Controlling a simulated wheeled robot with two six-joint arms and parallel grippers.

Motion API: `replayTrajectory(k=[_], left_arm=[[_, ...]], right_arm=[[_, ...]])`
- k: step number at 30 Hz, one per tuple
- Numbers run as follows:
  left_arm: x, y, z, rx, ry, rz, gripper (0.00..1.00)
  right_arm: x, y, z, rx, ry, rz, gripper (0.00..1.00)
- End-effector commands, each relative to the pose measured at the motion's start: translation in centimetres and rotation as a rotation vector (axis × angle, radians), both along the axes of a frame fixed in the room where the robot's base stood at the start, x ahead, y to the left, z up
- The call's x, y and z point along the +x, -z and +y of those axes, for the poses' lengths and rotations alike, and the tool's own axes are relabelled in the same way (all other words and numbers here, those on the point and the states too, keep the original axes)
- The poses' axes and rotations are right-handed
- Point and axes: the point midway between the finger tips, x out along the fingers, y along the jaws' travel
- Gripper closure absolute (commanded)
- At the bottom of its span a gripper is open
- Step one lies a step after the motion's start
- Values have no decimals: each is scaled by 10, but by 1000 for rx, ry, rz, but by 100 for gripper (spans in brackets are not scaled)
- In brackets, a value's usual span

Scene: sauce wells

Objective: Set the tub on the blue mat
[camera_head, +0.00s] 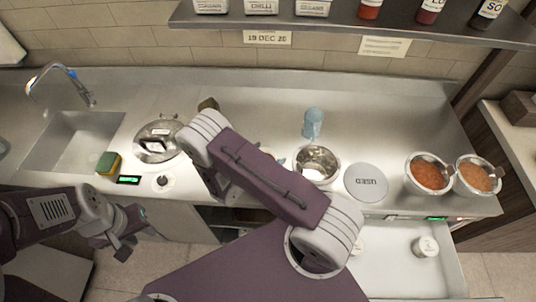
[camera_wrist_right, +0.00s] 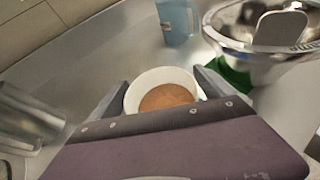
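A white tub (camera_wrist_right: 160,80) with brown sauce sits between the two fingers of my right gripper (camera_wrist_right: 163,88) in the right wrist view. The fingers lie against its sides; I cannot tell whether it is clear of the counter. In the head view my right arm hides most of the tub and that gripper. My left gripper (camera_head: 121,246) hangs in front of the counter at the left, holding nothing that I can see; its finger gap is unclear. I cannot make out a blue mat in either view.
A steel bowl (camera_head: 317,161) and a blue cup (camera_head: 312,122) stand near the tub. A grey disc marked USED (camera_head: 366,182) and two sauce wells (camera_head: 428,174) lie further right. An open drawer (camera_head: 392,272) holds a lidded tub (camera_head: 425,246). A sink (camera_head: 75,143) is at left.

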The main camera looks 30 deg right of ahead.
Motion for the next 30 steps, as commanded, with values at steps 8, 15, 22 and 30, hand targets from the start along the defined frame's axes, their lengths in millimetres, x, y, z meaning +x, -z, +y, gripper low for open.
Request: replayTrajectory(k=[8,15,22,30], left_arm=[[0,-1,0,0,0,0,65],[0,7,0,0,0,0,65],[0,20,0,0,0,0,65],[0,26,0,0,0,0,65]], right_arm=[[0,-1,0,0,0,0,4],[-10,-10,23,0,-8,-1,4],[-34,-30,65,2,-6,-3,4],[-52,-47,96,0,-2,-1,4]])
